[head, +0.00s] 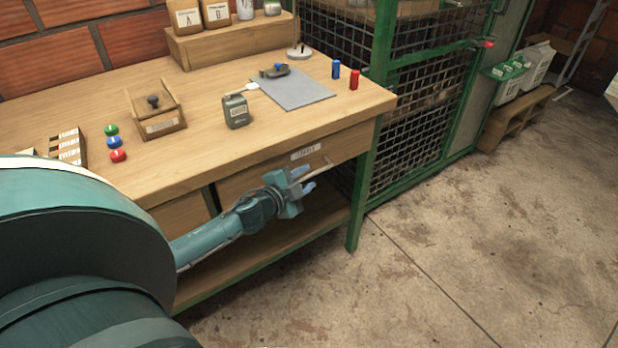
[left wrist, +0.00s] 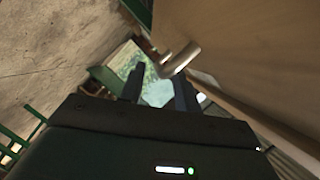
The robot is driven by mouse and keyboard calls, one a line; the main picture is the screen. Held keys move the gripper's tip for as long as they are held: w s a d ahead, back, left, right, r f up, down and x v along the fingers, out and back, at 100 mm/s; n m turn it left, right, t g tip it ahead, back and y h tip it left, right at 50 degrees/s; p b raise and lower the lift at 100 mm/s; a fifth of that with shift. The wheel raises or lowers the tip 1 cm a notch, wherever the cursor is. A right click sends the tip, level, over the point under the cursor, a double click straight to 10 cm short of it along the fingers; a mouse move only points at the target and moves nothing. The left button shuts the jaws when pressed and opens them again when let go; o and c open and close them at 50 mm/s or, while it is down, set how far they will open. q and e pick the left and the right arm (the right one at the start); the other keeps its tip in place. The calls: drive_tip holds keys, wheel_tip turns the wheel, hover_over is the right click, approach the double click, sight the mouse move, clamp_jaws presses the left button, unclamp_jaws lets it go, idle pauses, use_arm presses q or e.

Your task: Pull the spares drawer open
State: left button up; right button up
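The spares drawer (head: 345,148) is the wooden drawer under the bench top, with a white label (head: 305,151) on its front; it looks closed. Its bar handle (head: 320,167) shows partly behind my left gripper. My left gripper (head: 306,180) is open at the drawer front, beside the handle. In the left wrist view the metal handle (left wrist: 182,58) lies just ahead of the tips of my open left fingers (left wrist: 160,82), nearer the right finger. I cannot tell whether it touches them. The drawer front (left wrist: 245,50) fills the upper right there. My right gripper is not in view.
The bench top (head: 190,165) carries a grey canister (head: 236,111), a wooden box (head: 158,112), a grey mat (head: 300,90) and small coloured items. A green bench leg (head: 362,190) and mesh cage (head: 425,110) stand right of the drawer. The floor in front (head: 450,250) is clear.

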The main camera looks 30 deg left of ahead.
use_arm(q)
drive_tip(key=shift+x, duration=1.1)
drive_tip(key=shift+c, duration=0.3)
clamp_jaws()
